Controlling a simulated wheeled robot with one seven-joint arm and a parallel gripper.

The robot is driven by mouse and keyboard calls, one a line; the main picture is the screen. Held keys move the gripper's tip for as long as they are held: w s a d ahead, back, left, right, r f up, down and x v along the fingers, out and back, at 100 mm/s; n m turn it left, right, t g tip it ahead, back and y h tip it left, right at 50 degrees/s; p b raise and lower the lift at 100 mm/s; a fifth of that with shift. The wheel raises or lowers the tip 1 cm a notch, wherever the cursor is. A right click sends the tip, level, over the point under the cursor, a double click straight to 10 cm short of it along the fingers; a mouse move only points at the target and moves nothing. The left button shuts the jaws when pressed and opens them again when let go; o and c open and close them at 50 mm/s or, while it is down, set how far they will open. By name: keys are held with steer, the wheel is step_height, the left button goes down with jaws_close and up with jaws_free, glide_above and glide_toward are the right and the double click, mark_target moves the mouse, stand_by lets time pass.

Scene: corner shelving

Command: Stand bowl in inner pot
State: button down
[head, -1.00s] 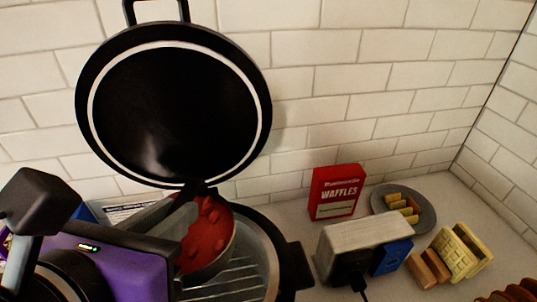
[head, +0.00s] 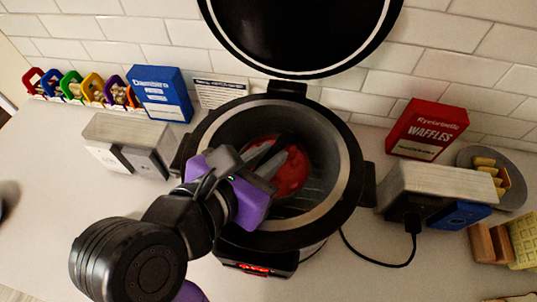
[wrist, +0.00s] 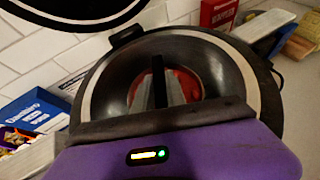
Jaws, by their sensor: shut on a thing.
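A bowl of red food (head: 292,178) is inside the open inner pot (head: 341,135) of a black cooker. My gripper (head: 268,160) reaches down into the pot from the left and is shut on the bowl at its near left side. In the wrist view the bowl (wrist: 186,84) shows past the fingers (wrist: 157,88) and is surrounded by the pot wall (wrist: 228,72). My gripper hides part of the bowl, and I cannot tell whether its base touches the pot's bottom. The cooker's round black lid (head: 300,30) stands open behind.
A red waffle box (head: 427,130) and a toaster-like block (head: 436,181) with a cord stand right of the cooker. A plate of food (head: 511,185) is beyond. A blue box (head: 161,93), another grey block (head: 133,133) and several coloured holders stand left.

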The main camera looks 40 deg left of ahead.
steer(key=shift+f, duration=0.15)
steer(key=c, duration=1.8)
jaws_free()
steer(key=shift+f, duration=0.15)
steer(key=o, duration=0.4)
steer(key=shift+o, duration=0.2)
steer(key=v, duration=1.2)
steer(key=shift+p, duration=0.35)
steer(key=shift+s, duration=0.1)
